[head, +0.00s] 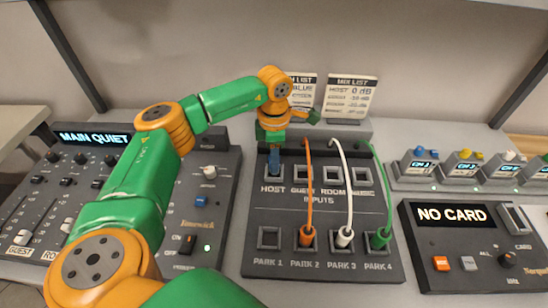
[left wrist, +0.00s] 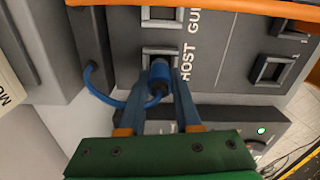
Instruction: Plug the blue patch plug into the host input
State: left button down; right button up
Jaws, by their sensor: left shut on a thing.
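My left gripper (head: 274,160) is shut on the blue patch plug (left wrist: 158,75), which shows between its two fingers in the left wrist view. The gripper points down at the HOST end of the inputs row in the head view. The host input (left wrist: 160,49), a square socket beside the HOST label, lies right at the plug's front end. I cannot tell whether the plug is inside the socket or just above it. The plug's blue cable (left wrist: 108,99) loops to the panel's back edge. In the head view the fingers mostly hide plug and socket. My right gripper is not in view.
Orange (head: 307,237), white (head: 344,237) and green (head: 381,239) plugs stand in PARK 2, 3 and 4, their cables arching over the patch panel. PARK 1 (head: 269,238) is empty. A mixer (head: 100,185) lies left, a NO CARD box (head: 470,240) right.

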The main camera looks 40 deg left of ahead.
pick_arm(q)
jog(key=shift+f+b, duration=0.45)
jog(key=shift+f, duration=0.15)
dwell(0.3)
jog(key=c, duration=0.9)
grip_release()
notch_tip(320, 180, up, 11)
jog(key=p, duration=0.9)
jog(key=shift+r+p, duration=0.15)
jog(key=shift+p, duration=0.2)
